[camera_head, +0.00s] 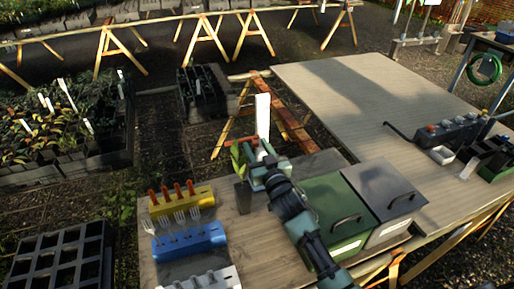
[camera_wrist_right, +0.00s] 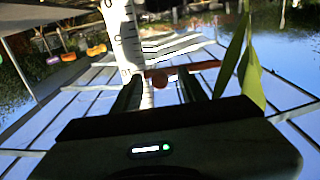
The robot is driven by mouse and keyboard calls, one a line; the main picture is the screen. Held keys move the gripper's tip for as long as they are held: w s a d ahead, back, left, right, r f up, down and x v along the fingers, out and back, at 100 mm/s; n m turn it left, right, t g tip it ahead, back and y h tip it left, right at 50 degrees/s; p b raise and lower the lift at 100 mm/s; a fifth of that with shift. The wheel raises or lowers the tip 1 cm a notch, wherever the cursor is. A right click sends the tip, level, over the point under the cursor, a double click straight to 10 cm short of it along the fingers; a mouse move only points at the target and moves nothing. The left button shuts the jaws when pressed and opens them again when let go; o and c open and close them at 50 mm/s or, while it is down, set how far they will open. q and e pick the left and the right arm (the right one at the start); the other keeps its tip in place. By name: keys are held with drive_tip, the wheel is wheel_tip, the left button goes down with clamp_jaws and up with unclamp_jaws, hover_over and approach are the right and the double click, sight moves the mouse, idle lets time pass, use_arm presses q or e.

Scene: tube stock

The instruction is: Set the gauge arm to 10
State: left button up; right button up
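The gauge is an upright white strip (camera_head: 262,115) at the back edge of the near table. In the right wrist view the strip (camera_wrist_right: 124,35) carries dark marks and digits, not all legible. A red-brown gauge arm (camera_wrist_right: 195,66) reaches sideways from it towards green leaves; it shows small in the head view (camera_head: 247,141). My right gripper (camera_head: 262,155) is at the gauge. In the right wrist view its fingers (camera_wrist_right: 160,90) are apart, with the strip's lower part and the arm's rounded reddish end between or just beyond them. Contact is unclear. My left gripper is not in view.
A leafy plant (camera_head: 238,158) stands beside the gauge, close to my right gripper. Yellow (camera_head: 182,203) and blue (camera_head: 188,240) racks stand at the left, green (camera_head: 335,205) and grey (camera_head: 385,188) boxes at the right. The far tabletop (camera_head: 345,95) is mostly clear.

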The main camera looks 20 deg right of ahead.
drive_tip(key=s+b, duration=0.1)
drive_tip(key=s, duration=0.6)
drive_tip(key=shift+s, duration=0.4)
drive_tip(key=shift+d, duration=0.1)
